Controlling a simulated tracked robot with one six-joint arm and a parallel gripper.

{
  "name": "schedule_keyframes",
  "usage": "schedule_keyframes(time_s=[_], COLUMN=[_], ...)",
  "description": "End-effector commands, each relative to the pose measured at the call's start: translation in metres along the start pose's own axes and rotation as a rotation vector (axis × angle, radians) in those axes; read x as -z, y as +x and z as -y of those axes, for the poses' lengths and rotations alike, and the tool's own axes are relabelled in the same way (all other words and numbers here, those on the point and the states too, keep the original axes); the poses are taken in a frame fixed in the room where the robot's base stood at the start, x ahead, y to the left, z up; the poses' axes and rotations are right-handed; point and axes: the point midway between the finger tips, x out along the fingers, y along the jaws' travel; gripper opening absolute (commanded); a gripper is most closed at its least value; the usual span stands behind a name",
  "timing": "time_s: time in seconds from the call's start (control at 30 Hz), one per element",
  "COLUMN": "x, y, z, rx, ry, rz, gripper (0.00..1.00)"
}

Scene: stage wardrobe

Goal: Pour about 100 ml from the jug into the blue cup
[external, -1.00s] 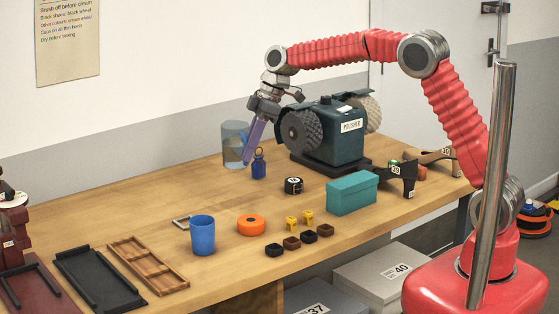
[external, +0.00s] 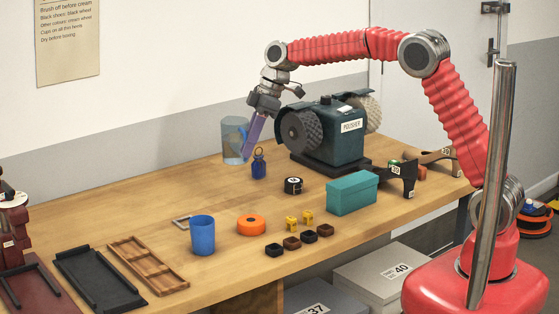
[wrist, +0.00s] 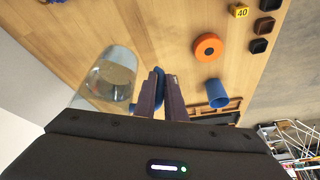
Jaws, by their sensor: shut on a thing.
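The clear jug (external: 235,140), partly filled with water, is near the back of the table, about upright and seemingly just off the tabletop. My gripper (external: 247,153) points down at its right side, shut on the jug; the handle is mostly hidden by the fingers. In the wrist view the jug (wrist: 108,78) is left of my fingers (wrist: 162,92), with a blue piece showing between them that I cannot identify for certain. The blue cup (external: 202,236) stands upright near the front left of the table, and also shows in the wrist view (wrist: 217,94).
The polisher (external: 332,140) is further right. Open wood lies between jug and cup.

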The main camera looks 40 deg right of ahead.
Motion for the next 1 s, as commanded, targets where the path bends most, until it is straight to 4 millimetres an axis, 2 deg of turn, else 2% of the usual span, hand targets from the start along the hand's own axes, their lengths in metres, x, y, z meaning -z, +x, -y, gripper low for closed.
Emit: schedule_keyframes(time_s=[0.1, 0.33, 0.67, 1.0], x=[0.007, 0.016, 0.042, 0.083], y=[-0.017, -0.038, -0.021, 0.003], z=[0.0, 0.002, 0.032, 0.088], rx=[-0.004, -0.003, -0.018, -0.049], ry=[-0.002, -0.002, 0.037, 0.109], rz=[-0.004, -0.002, -0.004, -0.008], gripper=[0.0, 0.0, 0.0, 0.0])
